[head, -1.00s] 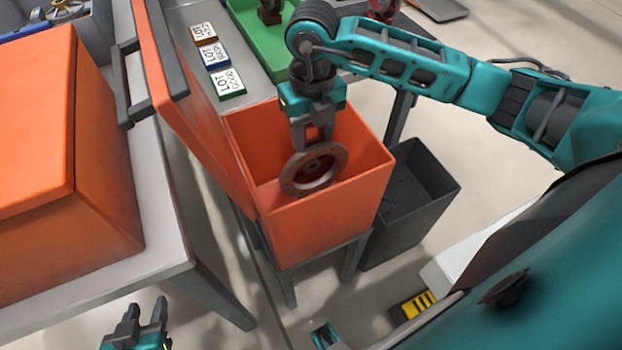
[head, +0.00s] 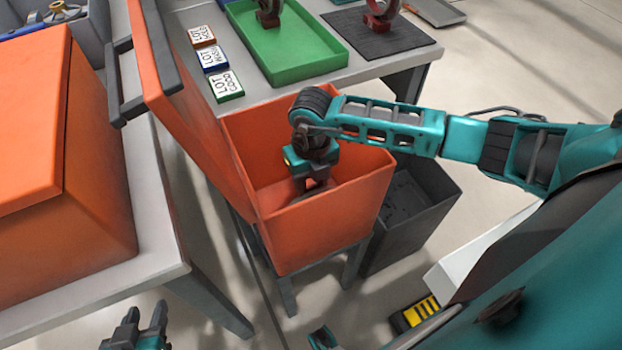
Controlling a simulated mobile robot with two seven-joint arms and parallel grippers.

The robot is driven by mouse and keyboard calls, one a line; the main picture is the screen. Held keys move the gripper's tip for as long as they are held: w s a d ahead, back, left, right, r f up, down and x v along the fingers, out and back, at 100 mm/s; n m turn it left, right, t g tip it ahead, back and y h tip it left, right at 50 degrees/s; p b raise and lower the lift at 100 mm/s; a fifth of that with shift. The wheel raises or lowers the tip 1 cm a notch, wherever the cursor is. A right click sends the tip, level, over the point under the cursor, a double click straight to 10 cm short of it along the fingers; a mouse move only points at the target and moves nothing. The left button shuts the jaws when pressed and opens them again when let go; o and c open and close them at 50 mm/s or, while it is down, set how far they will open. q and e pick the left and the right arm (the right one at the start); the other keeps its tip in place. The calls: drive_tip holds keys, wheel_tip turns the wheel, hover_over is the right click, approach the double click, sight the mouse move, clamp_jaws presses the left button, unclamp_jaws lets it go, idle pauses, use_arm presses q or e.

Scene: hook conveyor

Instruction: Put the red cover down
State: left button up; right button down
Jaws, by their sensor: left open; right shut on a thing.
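My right gripper (head: 312,178) reaches down into the open orange bin (head: 330,228). It is shut on a round cover (head: 318,188), of which only a small brownish-grey part shows below the wrist. The cover is inside the bin's mouth, below the rim. Its lower part and the fingertips are mostly hidden, and I cannot tell whether it touches the bottom. The bin's orange lid (head: 185,110) stands open on the left side. My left gripper (head: 140,328) is open and empty at the bottom left, low beside the table.
A table at the back holds LOT cards (head: 213,60), a green tray (head: 290,70) with a dark part, and a dark mat (head: 400,38) with a red part (head: 381,15). A dark open bin (head: 415,225) stands right of the orange bin. A closed orange box (head: 60,170) fills the left table.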

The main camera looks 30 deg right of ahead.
drive_tip(key=shift+w+r, duration=0.1)
drive_tip(key=c, duration=0.5)
unclamp_jaws()
drive_tip(key=shift+f, duration=0.2)
drive_tip(key=shift+r, duration=0.1)
drive_tip(key=shift+r, duration=0.35)
wheel_tip(320, 180, up, 11)
drive_tip(key=shift+r+p, duration=0.15)
drive_tip(key=shift+p, duration=0.55)
